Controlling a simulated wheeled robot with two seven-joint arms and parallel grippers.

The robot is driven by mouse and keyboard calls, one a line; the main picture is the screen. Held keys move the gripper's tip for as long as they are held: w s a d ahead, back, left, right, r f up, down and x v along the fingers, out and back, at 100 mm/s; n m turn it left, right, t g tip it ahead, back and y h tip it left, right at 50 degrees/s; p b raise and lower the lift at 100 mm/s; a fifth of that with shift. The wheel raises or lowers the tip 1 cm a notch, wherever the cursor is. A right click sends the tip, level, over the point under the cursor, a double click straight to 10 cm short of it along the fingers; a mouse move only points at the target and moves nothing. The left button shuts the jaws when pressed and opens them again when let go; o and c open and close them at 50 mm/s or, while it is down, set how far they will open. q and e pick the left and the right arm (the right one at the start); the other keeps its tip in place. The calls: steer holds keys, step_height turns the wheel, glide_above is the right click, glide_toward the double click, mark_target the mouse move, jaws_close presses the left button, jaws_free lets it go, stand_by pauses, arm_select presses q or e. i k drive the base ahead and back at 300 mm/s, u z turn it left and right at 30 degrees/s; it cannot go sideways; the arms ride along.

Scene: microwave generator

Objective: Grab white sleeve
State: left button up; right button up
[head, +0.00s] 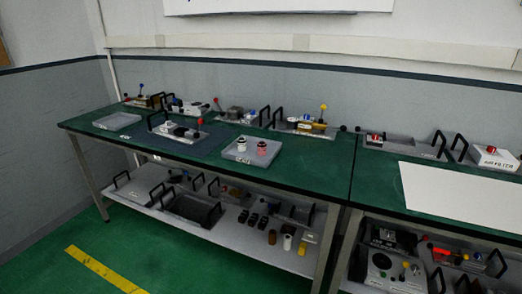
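A small white cylinder with a dark top (241,145), which looks like the white sleeve, stands upright in a shallow grey tray (236,157) on the green-topped table. A red and white cylinder (262,147) stands just right of it in the same tray, a little apart. Another whitish cylinder (287,242) stands on the lower shelf; it is too small to tell what it is. Neither of my grippers shows in the head view.
On the green table (310,176), a dark mat left of the tray carries a fixture with a red-knobbed lever (180,131). An empty grey tray (118,121) lies far left. Several handled fixtures line the back. Bare green tabletop lies right of the tray.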

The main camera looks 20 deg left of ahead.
mark_target(241, 141)
steer(key=z, duration=0.35)
steer(key=i, duration=1.3)
steer(key=u, duration=2.65)
